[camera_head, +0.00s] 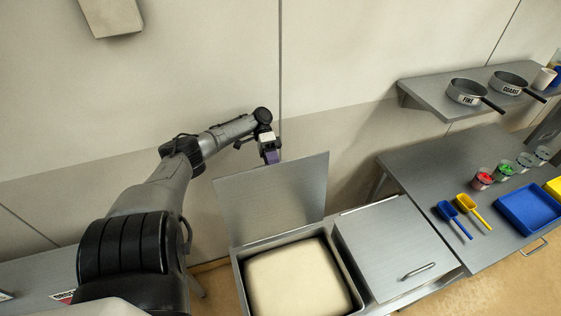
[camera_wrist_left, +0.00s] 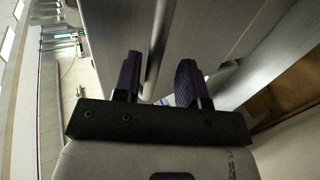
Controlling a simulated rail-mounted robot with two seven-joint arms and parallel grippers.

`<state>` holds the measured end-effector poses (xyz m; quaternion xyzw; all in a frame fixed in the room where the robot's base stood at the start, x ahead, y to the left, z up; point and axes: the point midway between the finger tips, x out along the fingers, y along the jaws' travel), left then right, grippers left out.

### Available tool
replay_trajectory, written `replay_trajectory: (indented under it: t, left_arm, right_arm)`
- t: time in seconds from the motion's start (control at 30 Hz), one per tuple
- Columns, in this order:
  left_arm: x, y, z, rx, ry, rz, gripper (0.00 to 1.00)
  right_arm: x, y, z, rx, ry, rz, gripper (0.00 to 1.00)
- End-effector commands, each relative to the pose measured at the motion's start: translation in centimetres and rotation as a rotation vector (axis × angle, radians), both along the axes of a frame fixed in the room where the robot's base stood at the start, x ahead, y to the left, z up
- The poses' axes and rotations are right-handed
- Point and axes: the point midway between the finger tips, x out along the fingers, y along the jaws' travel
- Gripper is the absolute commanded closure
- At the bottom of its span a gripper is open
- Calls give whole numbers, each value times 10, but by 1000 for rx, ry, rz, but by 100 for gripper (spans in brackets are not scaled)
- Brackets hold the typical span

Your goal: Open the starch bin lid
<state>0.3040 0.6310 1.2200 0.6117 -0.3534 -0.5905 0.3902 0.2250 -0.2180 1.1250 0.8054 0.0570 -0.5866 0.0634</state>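The starch bin (camera_head: 238,262) is open, and pale starch (camera_head: 300,278) fills it below the rim. Its grey metal lid (camera_head: 272,196) stands raised at the back of the bin, tilted steeply upward. My left gripper (camera_head: 269,157) is at the lid's top edge, near its middle. In the left wrist view the two purple fingers of the left gripper (camera_wrist_left: 160,80) are apart, with a metal panel edge showing in the gap beyond them. I see no clear grip on it. The lid's handle is hidden in the head view. My right gripper is out of view.
A second bin with a closed lid (camera_head: 395,245) and bar handle stands to the right. Beyond it, a table (camera_head: 415,170) holds blue and yellow scoops, a blue tray (camera_head: 530,208) and several jars. A wall shelf (camera_head: 430,95) carries two pans. The wall stands close behind the lid.

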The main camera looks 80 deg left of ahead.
Motion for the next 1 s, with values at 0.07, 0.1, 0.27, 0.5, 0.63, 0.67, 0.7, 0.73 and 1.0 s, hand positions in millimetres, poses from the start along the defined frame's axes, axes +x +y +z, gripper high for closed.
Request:
replay_trajectory:
  t: [0.07,0.1,0.27,0.5,0.63,0.67,0.7,0.73,1.0]
  left_arm:
    - [0,0,8,2,0,-1,62]
    - [0,0,12,2,1,-1,62]
    - [2,-4,40,1,-1,-5,62]
    - [29,-45,68,0,-6,-6,62]
    - [41,-63,81,1,-3,-5,62]
    - [44,-67,83,1,-3,-4,62]
    - [47,-71,87,1,-4,-3,62]
    - [49,-75,89,1,-3,-3,62]
    - [62,-94,103,0,0,-1,62]
  right_arm:
    - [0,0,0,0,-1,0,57]
    - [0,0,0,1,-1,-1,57]
    - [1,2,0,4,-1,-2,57]
    - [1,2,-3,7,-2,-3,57]
    - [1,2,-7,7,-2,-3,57]
    - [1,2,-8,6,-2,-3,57]
    - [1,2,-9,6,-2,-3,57]
    - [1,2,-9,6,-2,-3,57]
    - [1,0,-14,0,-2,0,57]
